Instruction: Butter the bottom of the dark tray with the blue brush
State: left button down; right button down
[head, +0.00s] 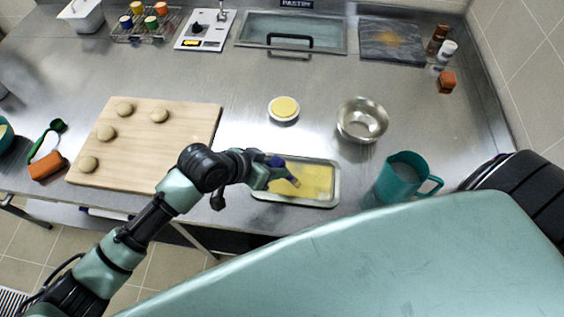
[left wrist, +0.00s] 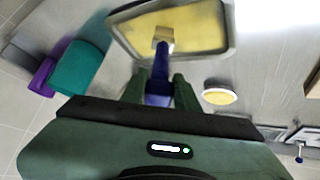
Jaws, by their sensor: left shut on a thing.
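The tray (head: 336,186) lies near the front edge of the counter. Its bottom looks yellow over most of its area, with a grey rim around it. My left gripper (head: 262,172) is above the left part of the tray, shut on the blue brush (head: 277,162). The brush slants down and its pale bristles (head: 295,182) are at the yellow bottom. In the left wrist view the blue handle (left wrist: 158,85) is between the fingers and the bristles (left wrist: 163,39) are over the tray. Whether they touch is hard to tell. My right gripper is out of view.
A small white dish of yellow butter (head: 284,108) stands behind the tray. A metal bowl (head: 362,121) and a teal jug (head: 398,180) stand to the right. A wooden board (head: 145,140) with several dough rounds lies to the left. The counter between board and dish is clear.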

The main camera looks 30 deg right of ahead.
pick_arm(q)
jog(key=shift+w+a, duration=3.1)
jog(key=shift+a, duration=1.2)
jog(key=shift+s+d, duration=0.85)
jog(key=shift+d, duration=0.8)
jog(key=shift+s+d, duration=0.85)
jog(key=shift+d, duration=0.8)
jog(key=shift+s+d, duration=0.85)
jog(key=shift+d, duration=0.8)
jog(key=s+d, duration=0.4)
jog(key=d, duration=0.1)
jog(key=shift+d, duration=0.35)
